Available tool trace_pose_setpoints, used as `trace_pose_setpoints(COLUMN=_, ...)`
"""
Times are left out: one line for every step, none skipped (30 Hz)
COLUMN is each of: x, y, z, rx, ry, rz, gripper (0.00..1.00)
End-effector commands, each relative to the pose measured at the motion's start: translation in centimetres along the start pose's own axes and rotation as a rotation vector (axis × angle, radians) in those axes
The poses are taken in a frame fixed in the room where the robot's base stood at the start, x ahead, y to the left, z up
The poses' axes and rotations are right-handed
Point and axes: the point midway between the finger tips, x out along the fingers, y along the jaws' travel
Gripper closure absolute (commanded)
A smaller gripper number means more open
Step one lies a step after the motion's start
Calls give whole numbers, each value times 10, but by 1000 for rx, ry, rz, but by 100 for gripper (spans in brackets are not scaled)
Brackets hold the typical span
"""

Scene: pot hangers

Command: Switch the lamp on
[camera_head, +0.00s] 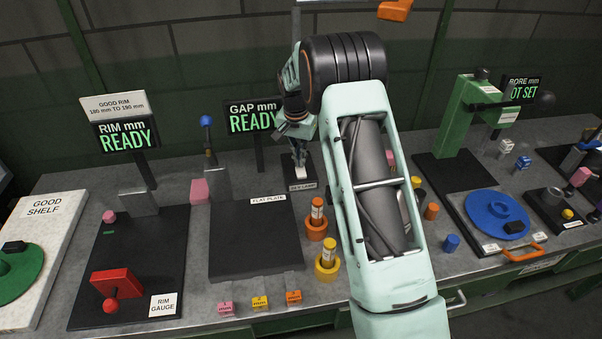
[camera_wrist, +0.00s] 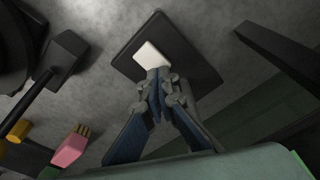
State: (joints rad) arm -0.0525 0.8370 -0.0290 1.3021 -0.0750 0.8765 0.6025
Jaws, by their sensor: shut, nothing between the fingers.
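A small black plate (camera_head: 303,172) with a label that seems to end in "LAMP" lies at the back of the bench in the head view. In the wrist view this dark plate (camera_wrist: 203,75) carries a white block or switch (camera_wrist: 152,55). My gripper (camera_head: 300,158) points down over the plate, fingers together and empty. In the wrist view my gripper's fingertips (camera_wrist: 158,74) meet at the near edge of the white piece and partly cover it. I cannot tell whether they touch it. No lit lamp can be made out.
My arm hides the bench's middle right. A flat plate (camera_head: 250,245), orange-ringed bottle (camera_head: 317,215) and yellow-ringed bottle (camera_head: 328,255) stand nearby. A pink block (camera_head: 200,190) is to the left, a green stand (camera_head: 458,125) to the right. An orange part (camera_head: 395,10) shows at the top.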

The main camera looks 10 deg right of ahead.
Motion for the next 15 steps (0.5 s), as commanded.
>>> trace_pose_setpoints(x=2, y=0, z=0, rx=0, ry=0, rz=0, gripper=100)
trace_pose_setpoints(x=2, y=0, z=0, rx=0, ry=0, rz=0, gripper=100)
trace_pose_setpoints(x=3, y=0, z=0, rx=0, ry=0, rz=0, gripper=100)
trace_pose_setpoints(x=3, y=0, z=1, rx=0, ry=0, rz=0, gripper=100)
trace_pose_setpoints(x=4, y=0, z=1, rx=0, ry=0, rz=0, gripper=100)
trace_pose_setpoints(x=4, y=0, z=1, rx=0, ry=0, rz=0, gripper=100)
trace_pose_setpoints(x=4, y=0, z=1, rx=0, ry=0, rz=0, gripper=100)
trace_pose_setpoints(x=5, y=0, z=1, rx=0, ry=0, rz=0, gripper=100)
trace_pose_setpoints(x=6, y=0, z=1, rx=0, ry=0, rz=0, gripper=100)
trace_pose_setpoints(x=6, y=0, z=1, rx=0, ry=0, rz=0, gripper=100)
trace_pose_setpoints(x=6, y=0, z=1, rx=0, ry=0, rz=0, gripper=100)
trace_pose_setpoints(x=7, y=0, z=1, rx=0, ry=-1, rz=0, gripper=100)
trace_pose_setpoints(x=8, y=0, z=1, rx=0, ry=0, rz=0, gripper=100)
trace_pose_setpoints(x=8, y=0, z=1, rx=0, ry=-1, rz=0, gripper=100)
trace_pose_setpoints(x=9, y=0, z=2, rx=0, ry=-1, rz=0, gripper=100)
